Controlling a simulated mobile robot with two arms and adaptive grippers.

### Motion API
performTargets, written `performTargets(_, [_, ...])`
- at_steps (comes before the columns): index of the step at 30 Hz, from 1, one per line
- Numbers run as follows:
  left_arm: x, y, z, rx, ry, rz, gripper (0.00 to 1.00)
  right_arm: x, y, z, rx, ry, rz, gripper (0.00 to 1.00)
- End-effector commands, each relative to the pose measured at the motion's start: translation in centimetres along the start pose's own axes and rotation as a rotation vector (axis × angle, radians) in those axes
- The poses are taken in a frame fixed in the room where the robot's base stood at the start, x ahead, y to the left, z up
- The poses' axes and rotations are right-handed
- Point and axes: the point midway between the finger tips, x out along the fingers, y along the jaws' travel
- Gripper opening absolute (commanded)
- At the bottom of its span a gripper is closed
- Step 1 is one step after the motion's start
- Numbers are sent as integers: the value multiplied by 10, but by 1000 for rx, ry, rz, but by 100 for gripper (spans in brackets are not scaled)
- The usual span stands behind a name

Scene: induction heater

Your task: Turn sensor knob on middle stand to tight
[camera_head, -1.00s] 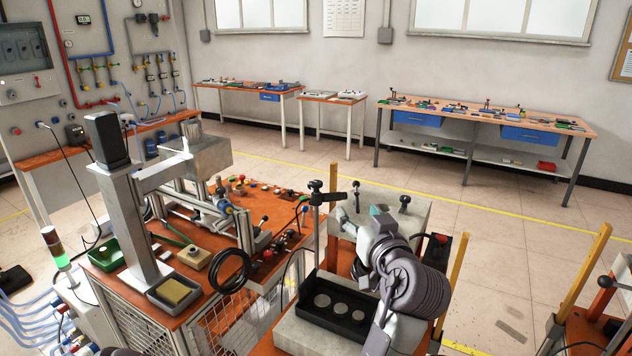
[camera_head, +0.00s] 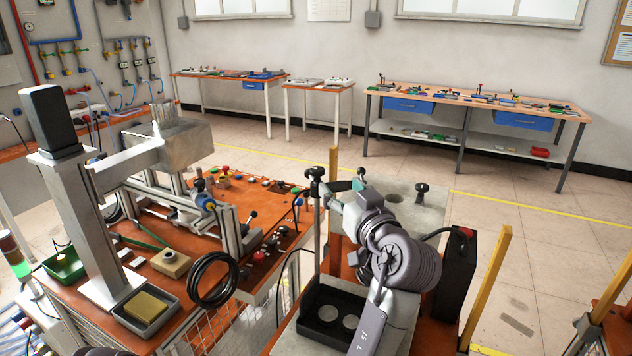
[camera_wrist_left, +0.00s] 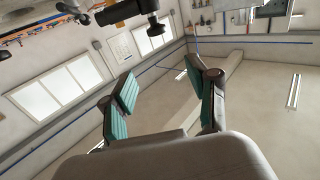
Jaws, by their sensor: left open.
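The middle stand has a metal post (camera_head: 318,235) topped by a black clamp with a sensor knob (camera_head: 316,174). My left gripper (camera_head: 346,190) is just right of the clamp, with its arm coming up from below. In the left wrist view its two teal-padded fingers (camera_wrist_left: 160,100) are spread apart with nothing between them. The black clamp and knob (camera_wrist_left: 155,24) show at the top of that view, beyond the fingers and apart from them. Whether the knob is loose or tight cannot be seen. My right gripper is not in view.
A grey block (camera_head: 405,200) with another black-knobbed post (camera_head: 421,190) stands behind my arm. A black tray (camera_head: 335,312) with round discs lies below. The left bench (camera_head: 265,205) carries a press, a coiled black cable (camera_head: 210,280) and fittings. Yellow posts (camera_head: 487,285) stand at right.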

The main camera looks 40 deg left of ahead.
Motion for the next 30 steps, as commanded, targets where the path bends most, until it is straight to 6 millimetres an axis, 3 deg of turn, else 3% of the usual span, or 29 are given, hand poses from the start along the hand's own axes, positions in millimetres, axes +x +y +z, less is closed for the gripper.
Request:
performTargets(1, [0, 0, 12, 0, 0, 0, 59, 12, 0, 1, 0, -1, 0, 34])
performTargets(4, [0, 0, 21, 0, 0, 0, 59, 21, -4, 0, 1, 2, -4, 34])
performTargets(11, [14, 0, 18, 3, 2, -2, 59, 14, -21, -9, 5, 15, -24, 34])
performTargets(24, [102, -1, 16, 5, 2, -2, 59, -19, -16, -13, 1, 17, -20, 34])
performTargets(30, [129, 0, 18, 3, 1, -1, 59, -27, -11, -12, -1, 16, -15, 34])
